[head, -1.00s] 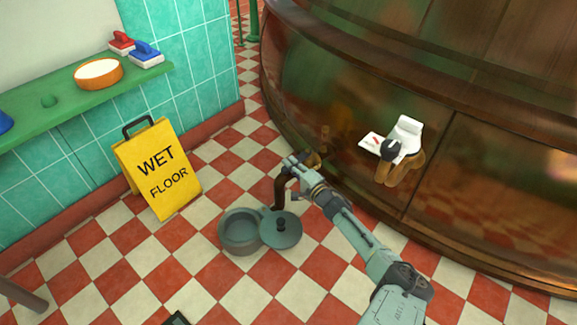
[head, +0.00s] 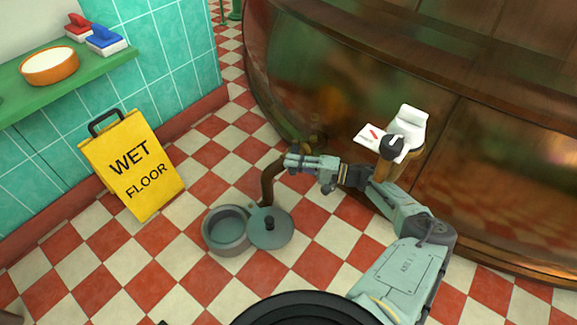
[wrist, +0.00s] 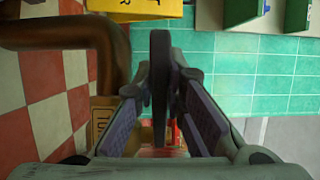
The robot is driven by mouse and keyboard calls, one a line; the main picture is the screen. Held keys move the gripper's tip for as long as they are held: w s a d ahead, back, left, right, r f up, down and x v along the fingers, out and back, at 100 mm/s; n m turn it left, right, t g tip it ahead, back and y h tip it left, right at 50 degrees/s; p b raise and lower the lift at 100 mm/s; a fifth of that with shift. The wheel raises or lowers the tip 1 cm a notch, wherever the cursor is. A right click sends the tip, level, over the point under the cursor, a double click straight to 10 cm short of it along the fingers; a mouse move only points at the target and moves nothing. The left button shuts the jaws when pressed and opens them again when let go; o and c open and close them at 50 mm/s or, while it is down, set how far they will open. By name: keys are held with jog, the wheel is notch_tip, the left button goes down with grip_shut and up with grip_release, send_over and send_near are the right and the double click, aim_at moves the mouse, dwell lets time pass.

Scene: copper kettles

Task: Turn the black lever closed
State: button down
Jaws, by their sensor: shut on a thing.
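My gripper (head: 292,160) is at the top of a bent brown pipe (head: 268,182) at the foot of the large copper vessel. In the wrist view, my gripper (wrist: 162,82) is shut on the black lever (wrist: 160,62), a dark upright bar held between its two fingers. The pipe (wrist: 118,62) curves past just left of the fingers there. In the head view I cannot make out the lever; the gripper covers that spot.
A grey pot (head: 226,232) and its lid (head: 270,230) are on the checkered floor below the pipe. A yellow wet floor sign (head: 133,165) stands left. A black knob (head: 391,146) on a brown stub with a white part (head: 411,125) sits right, close to my arm.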

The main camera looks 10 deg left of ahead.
jog(key=shift+d, duration=0.15)
dwell(0.3)
jog(key=c, duration=1.9)
grip_release()
jog(key=shift+s+d, duration=0.15)
jog(key=shift+d, duration=1.75)
jog(key=shift+s+d, duration=0.15)
jog(key=shift+d, duration=1.75)
jog(key=shift+c, duration=0.2)
